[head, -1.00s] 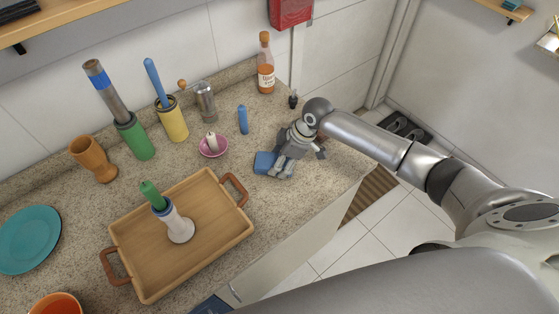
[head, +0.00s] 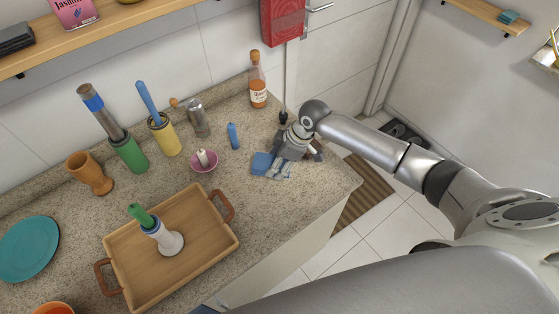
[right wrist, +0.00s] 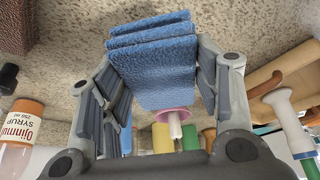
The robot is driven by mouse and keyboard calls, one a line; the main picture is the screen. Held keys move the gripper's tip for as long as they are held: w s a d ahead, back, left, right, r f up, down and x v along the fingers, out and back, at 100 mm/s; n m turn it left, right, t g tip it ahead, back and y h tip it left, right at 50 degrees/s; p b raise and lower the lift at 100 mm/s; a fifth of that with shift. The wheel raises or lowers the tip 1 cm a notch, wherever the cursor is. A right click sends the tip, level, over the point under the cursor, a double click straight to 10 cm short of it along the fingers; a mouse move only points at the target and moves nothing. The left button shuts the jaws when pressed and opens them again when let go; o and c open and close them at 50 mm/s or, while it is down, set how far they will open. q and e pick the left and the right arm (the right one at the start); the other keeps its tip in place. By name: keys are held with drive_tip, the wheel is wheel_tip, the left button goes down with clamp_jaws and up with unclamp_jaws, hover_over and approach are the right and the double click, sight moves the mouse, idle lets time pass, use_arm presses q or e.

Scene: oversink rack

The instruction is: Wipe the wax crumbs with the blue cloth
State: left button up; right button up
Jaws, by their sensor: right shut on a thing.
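The blue cloth (head: 262,163) is folded and held by my right gripper (head: 280,166) over the counter's right part. In the right wrist view the cloth (right wrist: 155,62) fills the space between the two fingers (right wrist: 160,85), which are shut on it. Whether the cloth touches the counter is hard to tell. I cannot make out wax crumbs; the speckled stone hides anything that small, and the gripper covers part of the surface. My left gripper is not in view.
Left of the cloth stand a blue candle (head: 233,136) and a pink bowl (head: 204,167) with a white candle. A syrup bottle (head: 257,82) stands behind. A wooden tray (head: 205,254) holds a candlestick. The counter's front right is clear.

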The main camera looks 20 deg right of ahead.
drive_tip(key=shift+w+d+r+p, duration=0.1)
drive_tip(key=shift+r+p, duration=0.1)
drive_tip(key=shift+r, duration=0.4)
drive_tip(key=shift+w+d+r+p, duration=0.1)
drive_tip(key=shift+r+p, duration=0.1)
drive_tip(key=shift+r, duration=0.4)
drive_tip(key=shift+s+a+r, duration=0.1)
drive_tip(key=shift+s+r, duration=0.1)
drive_tip(key=shift+r, duration=0.1)
drive_tip(key=shift+w+f, duration=0.1)
drive_tip(key=shift+w, duration=0.05)
